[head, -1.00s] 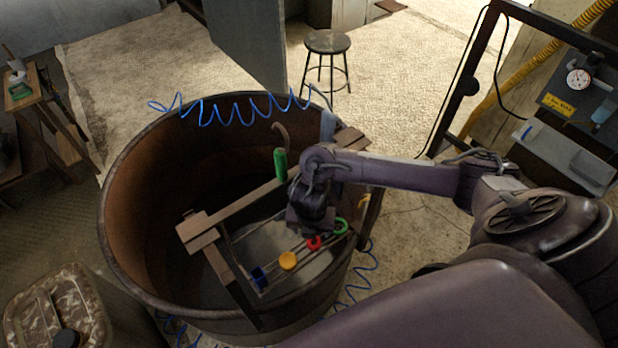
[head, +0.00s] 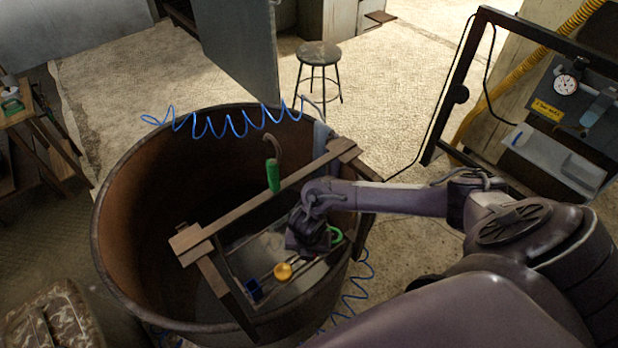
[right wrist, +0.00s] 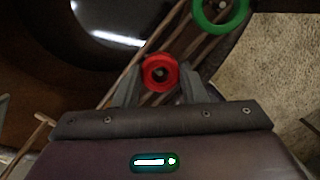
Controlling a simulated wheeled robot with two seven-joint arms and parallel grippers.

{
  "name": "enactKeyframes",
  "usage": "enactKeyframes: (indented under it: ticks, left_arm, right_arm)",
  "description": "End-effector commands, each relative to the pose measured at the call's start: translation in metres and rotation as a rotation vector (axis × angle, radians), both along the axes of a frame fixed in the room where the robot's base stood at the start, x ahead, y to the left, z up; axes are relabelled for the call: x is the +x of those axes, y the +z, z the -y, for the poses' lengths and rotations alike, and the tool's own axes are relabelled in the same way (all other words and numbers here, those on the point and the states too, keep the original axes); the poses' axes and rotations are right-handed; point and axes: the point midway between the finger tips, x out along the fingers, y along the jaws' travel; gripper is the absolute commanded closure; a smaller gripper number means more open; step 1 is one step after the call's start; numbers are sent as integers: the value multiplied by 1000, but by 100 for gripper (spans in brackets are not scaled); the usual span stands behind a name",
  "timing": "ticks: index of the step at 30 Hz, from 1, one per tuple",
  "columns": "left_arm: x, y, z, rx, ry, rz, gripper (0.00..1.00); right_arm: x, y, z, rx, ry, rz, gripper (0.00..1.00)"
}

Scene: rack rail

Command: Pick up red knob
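The red knob (right wrist: 160,72) is a round ring shape with a dark centre, on the rails of the rack. It shows between the fingertips of my right gripper (right wrist: 160,84) in the right wrist view. The fingers are open, one on each side, with a small gap to the knob. A yellow knob (head: 283,271) is to the left on the rack. My left gripper is out of view.
The rack sits inside a big rusty tub (head: 118,205). A blue block (head: 254,290) is at the rack's left end. A blue coiled hose (head: 215,125) hangs along the rim.

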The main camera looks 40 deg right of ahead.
Motion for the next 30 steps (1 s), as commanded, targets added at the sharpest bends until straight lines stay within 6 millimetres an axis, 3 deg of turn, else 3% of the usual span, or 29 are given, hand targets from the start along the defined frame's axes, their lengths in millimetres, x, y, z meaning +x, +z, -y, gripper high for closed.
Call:
enactKeyframes:
  ticks: [4, 14, 23, 30]
  left_arm:
    - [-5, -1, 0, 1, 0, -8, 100]
    - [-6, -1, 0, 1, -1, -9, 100]
    - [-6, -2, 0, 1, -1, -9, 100]
    - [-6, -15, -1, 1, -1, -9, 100]
  right_arm:
    - [0, 0, 0, 0, 0, 0, 86]
    - [1, 4, 0, 1, 0, 2, 86]
    - [1, 39, 0, 0, 2, 4, 86]
    - [-61, 32, 6, -4, 4, -4, 86]
